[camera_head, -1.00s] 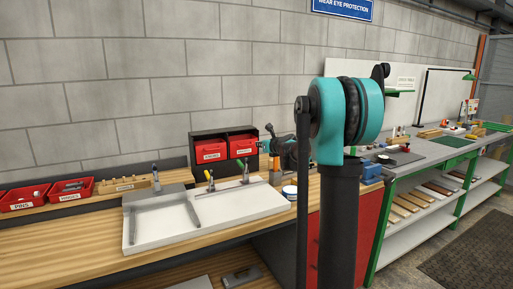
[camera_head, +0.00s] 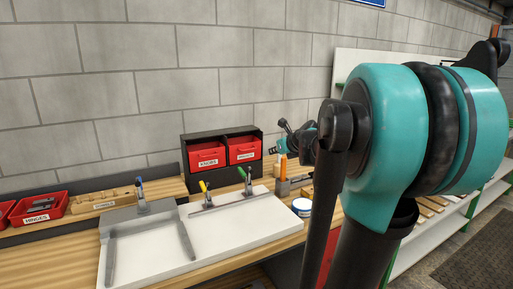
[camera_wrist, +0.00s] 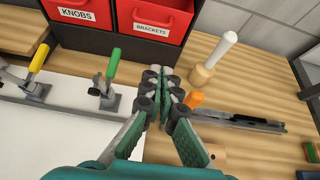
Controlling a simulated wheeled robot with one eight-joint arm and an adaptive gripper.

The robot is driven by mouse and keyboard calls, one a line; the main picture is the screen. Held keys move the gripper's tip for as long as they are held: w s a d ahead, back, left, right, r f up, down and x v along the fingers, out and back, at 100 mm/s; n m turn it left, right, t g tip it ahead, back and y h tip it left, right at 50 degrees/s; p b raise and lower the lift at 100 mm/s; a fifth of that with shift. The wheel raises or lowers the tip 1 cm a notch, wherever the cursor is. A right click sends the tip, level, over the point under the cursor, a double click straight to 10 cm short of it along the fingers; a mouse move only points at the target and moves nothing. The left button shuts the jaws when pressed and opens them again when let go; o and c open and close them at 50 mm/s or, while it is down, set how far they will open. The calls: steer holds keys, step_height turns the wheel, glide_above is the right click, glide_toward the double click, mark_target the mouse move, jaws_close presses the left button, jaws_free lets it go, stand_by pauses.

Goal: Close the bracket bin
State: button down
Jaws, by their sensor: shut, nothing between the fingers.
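The bracket bin (camera_head: 243,150) is a red bin labelled BRACKETS in the right bay of a black rack on the bench. It also shows at the top of the wrist view (camera_wrist: 155,22), cut off by the frame edge. How far it stands out of the rack I cannot tell. My gripper (camera_wrist: 168,88) is shut and empty, with its fingertips below and apart from the bin's front in the wrist view. In the head view my gripper (camera_head: 275,149) is small, just right of the bin.
The red KNOBS bin (camera_head: 207,155) sits left of the bracket bin. Toggle clamps with green (camera_wrist: 113,65) and yellow (camera_wrist: 38,60) handles stand on the white board (camera_head: 155,245). A white-topped peg (camera_wrist: 216,55) and an orange peg (camera_wrist: 192,99) stand right of my gripper.

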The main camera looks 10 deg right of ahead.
mark_target(255, 148)
steer(key=w+r+x, duration=0.1)
steer(key=r+x, duration=0.1)
steer(key=x, duration=1.1)
steer(key=shift+a+r, duration=0.2)
steer(key=shift+w, duration=0.1)
steer(key=shift+w+a+r, duration=0.25)
steer(key=shift+w+r, duration=0.25)
steer(key=shift+w, duration=0.25)
steer(key=shift+s+d, duration=0.1)
